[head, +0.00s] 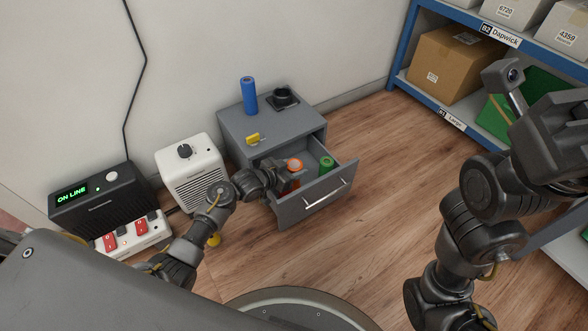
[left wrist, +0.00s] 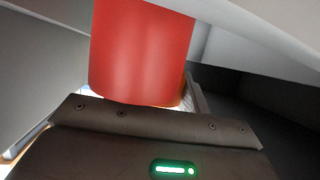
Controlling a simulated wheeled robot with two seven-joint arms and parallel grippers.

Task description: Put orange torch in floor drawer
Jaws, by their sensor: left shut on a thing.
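The floor drawer (head: 320,194) is pulled open from a low grey cabinet (head: 252,124). The orange torch (head: 295,164) is upright inside the drawer space, with its orange rim up and a red body below. My left gripper (head: 280,182) reaches over the drawer's left side and is shut on the torch. In the left wrist view the torch body (left wrist: 140,50) is a large red cylinder close to the gripper. Whether the torch touches the drawer floor is hidden. My right gripper (head: 555,125) is at the right edge, its fingers not visible.
A green cylinder (head: 327,163) stands in the drawer, right of the torch. A white heater (head: 192,172) stands left. Open floor (head: 385,170) lies right of the drawer.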

